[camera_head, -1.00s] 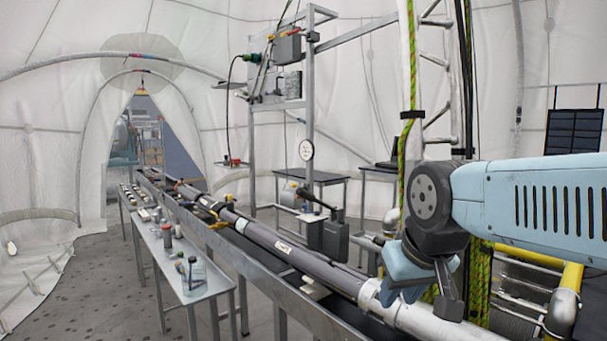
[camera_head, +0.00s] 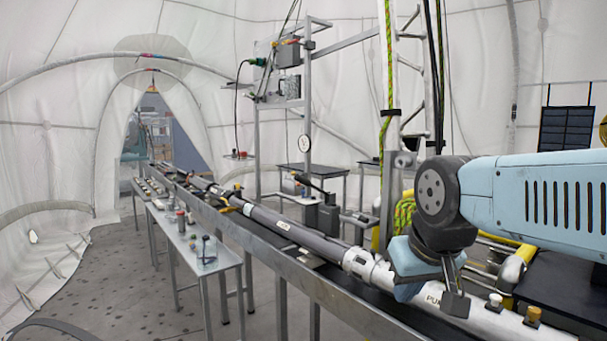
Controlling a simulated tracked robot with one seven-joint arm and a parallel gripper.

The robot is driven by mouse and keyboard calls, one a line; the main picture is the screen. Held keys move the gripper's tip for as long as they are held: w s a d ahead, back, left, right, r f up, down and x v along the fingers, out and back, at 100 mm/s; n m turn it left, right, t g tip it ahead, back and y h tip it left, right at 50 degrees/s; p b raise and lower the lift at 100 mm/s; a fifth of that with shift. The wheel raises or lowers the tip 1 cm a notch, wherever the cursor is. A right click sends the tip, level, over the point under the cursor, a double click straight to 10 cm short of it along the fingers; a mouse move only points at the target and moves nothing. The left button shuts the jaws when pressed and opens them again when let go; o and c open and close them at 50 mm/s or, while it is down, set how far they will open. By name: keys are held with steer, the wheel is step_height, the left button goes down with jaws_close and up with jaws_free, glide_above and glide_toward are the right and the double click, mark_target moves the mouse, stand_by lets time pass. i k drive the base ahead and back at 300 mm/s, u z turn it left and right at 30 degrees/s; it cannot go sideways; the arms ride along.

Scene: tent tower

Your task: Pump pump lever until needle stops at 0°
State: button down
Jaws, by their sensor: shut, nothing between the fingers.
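A grey pump body (camera_head: 328,216) stands behind the long tube, near the middle of the head view. A dark pump lever (camera_head: 309,184) sticks out from its top, tilted up to the left. A small round white gauge (camera_head: 305,144) hangs on the metal frame above it. The gauge is too small to read the needle. My gripper (camera_head: 455,292) is at the lower right, over the white end of the tube, pointing down. It is shut and empty, well apart from the lever. Whether it touches the tube cannot be told.
A long grey and white tube (camera_head: 285,225) lies along a metal rail, between my side and the pump. A low side table (camera_head: 205,262) with small items stands at the left. Yellow pipes and a black surface (camera_head: 560,285) are at the right. The floor at left is open.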

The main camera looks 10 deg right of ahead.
mark_target(301, 180)
steer(key=u, duration=0.5)
steer(key=i, duration=1.7)
steer(key=z, duration=0.65)
steer(key=k, duration=0.8)
steer(key=z, duration=0.15)
steer(key=i, duration=0.85)
steer(key=u, duration=0.1)
